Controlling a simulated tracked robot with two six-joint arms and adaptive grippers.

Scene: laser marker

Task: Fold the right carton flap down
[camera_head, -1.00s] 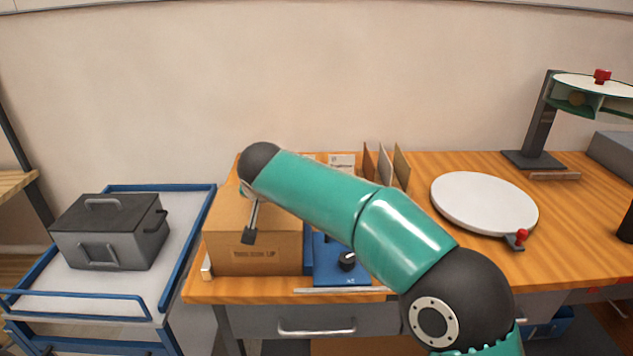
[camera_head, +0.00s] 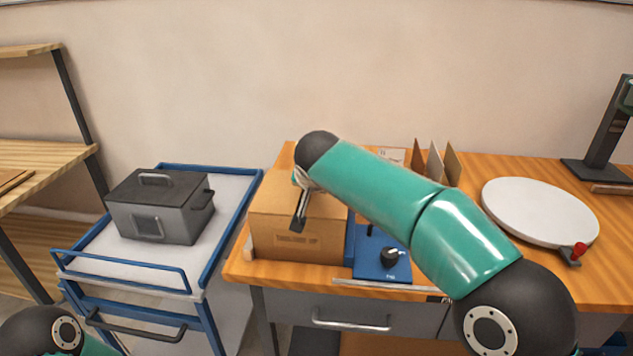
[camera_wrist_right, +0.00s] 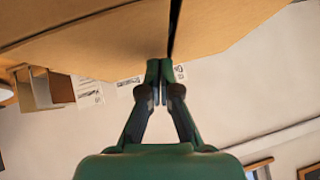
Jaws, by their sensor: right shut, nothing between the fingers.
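The tan cardboard carton (camera_head: 285,246) stands at the front left of the wooden bench in the head view. My right arm crosses over it and hides part of its top. My right gripper (camera_head: 299,222) is at the carton's top, in front of its upper front edge. In the right wrist view, cardboard panels (camera_wrist_right: 235,22) fill the upper part, with a dark gap between them. The shut, empty right fingertips (camera_wrist_right: 159,66) are at the end of this gap; I cannot tell whether they touch the cardboard. The right flap cannot be singled out clearly. My left gripper is out of view.
A blue fixture with a black knob (camera_head: 393,257) stands right beside the carton. Upright panels (camera_head: 436,163) and a round white plate (camera_head: 540,211) are further right. A blue cart (camera_head: 228,240) with a grey metal box (camera_head: 160,207) stands left of the bench.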

